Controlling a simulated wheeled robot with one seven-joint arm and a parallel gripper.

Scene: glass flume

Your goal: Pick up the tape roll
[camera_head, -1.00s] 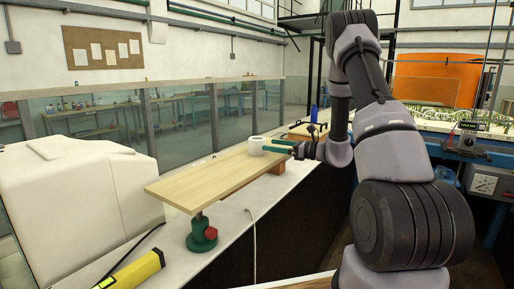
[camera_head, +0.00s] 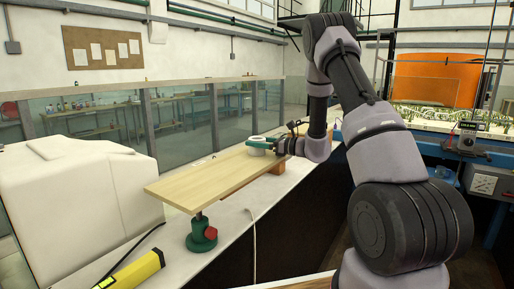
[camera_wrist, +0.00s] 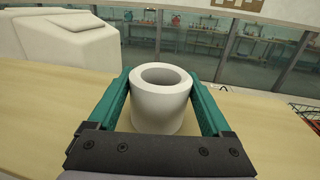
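The tape roll (camera_head: 257,152) is a thick white ring standing on its flat end on the wooden board (camera_head: 200,188), near the board's far end. In the wrist view the tape roll (camera_wrist: 160,112) sits between the two teal fingers of my gripper (camera_wrist: 160,78), its round hole facing up. The fingers lie alongside the roll, one on each side, with narrow gaps visible. My gripper (camera_head: 262,141) reaches in from the right in the head view, and a teal finger partly hides the roll.
The board rests on a green stand with a red knob (camera_head: 202,236) and a brown block at the far end. A large white block (camera_head: 80,195) stands left, a yellow tool (camera_head: 134,272) lies in front. A glass wall (camera_head: 185,118) runs behind.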

